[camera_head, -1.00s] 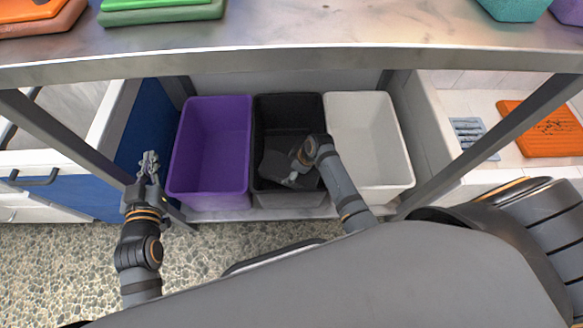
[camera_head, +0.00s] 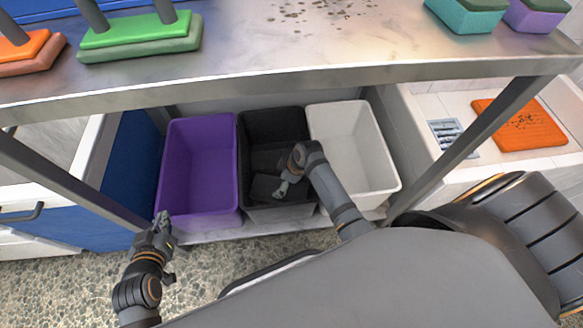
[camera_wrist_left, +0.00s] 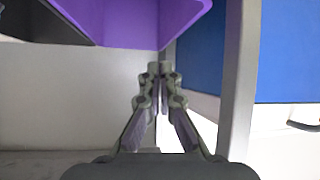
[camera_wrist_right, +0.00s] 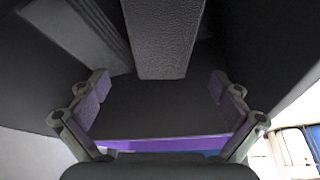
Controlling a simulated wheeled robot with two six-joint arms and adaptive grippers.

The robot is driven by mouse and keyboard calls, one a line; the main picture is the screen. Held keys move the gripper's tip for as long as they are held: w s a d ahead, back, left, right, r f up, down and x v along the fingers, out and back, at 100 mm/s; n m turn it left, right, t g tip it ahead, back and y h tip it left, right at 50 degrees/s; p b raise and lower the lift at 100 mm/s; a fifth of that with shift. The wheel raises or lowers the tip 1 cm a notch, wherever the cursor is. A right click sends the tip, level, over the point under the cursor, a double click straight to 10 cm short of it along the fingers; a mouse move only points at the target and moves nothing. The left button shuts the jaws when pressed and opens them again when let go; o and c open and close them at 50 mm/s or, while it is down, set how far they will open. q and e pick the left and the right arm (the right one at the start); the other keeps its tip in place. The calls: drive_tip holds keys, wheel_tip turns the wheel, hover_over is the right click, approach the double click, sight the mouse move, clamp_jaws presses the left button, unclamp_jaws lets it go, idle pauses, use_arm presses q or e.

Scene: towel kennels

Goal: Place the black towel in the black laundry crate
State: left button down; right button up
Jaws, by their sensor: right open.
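The black laundry crate (camera_head: 283,119) stands on the low shelf between two other crates. The black towel (camera_head: 264,187) is a dark folded piece inside it, near its front. My right gripper (camera_head: 283,189) reaches down into this crate, just right of the towel. In the right wrist view the right gripper (camera_wrist_right: 160,92) has its fingers wide apart with nothing between them. A textured dark towel (camera_wrist_right: 165,35) lies beyond the fingertips there. My left gripper (camera_head: 163,218) is empty, in front of the purple crate's lower left corner. In the left wrist view the left gripper (camera_wrist_left: 160,70) has its fingertips together.
A purple crate (camera_head: 200,121) stands left of the black one and a white crate (camera_head: 380,140) right of it. A metal tabletop (camera_head: 290,40) overhangs them, with slanted legs on both sides. An orange towel (camera_head: 520,123) lies at right.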

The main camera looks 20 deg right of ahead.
use_arm(q)
drive_tip(key=s+f+g+p, duration=0.2)
drive_tip(key=s+g, duration=0.2)
drive_tip(key=s, duration=0.1)
drive_tip(key=s+f+g+p, duration=0.2)
drive_tip(key=s+f+g, duration=0.1)
drive_tip(key=s, duration=0.3)
drive_tip(key=shift+s+f+g, duration=0.25)
drive_tip(key=shift+g, duration=0.25)
use_arm(e)
drive_tip(key=v, duration=1)
use_arm(q)
drive_tip(key=shift+a, duration=0.1)
use_arm(e)
drive_tip(key=s+m, duration=0.1)
drive_tip(key=s, duration=0.2)
drive_tip(key=s+d+m, duration=0.1)
drive_tip(key=s+m, duration=0.1)
drive_tip(key=s, duration=0.1)
drive_tip(key=s+f+m+h, duration=0.1)
drive_tip(key=s+m, duration=0.1)
drive_tip(key=s, duration=0.1)
drive_tip(key=shift+d+f, duration=0.1)
drive_tip(key=shift+d, duration=0.2)
drive_tip(key=s+d+r+m+h, duration=0.1)
drive_tip(key=s+r+m, duration=0.1)
drive_tip(key=s+m, duration=0.2)
drive_tip(key=shift+s+d+m+t, duration=0.3)
drive_tip(key=shift+s, duration=0.8)
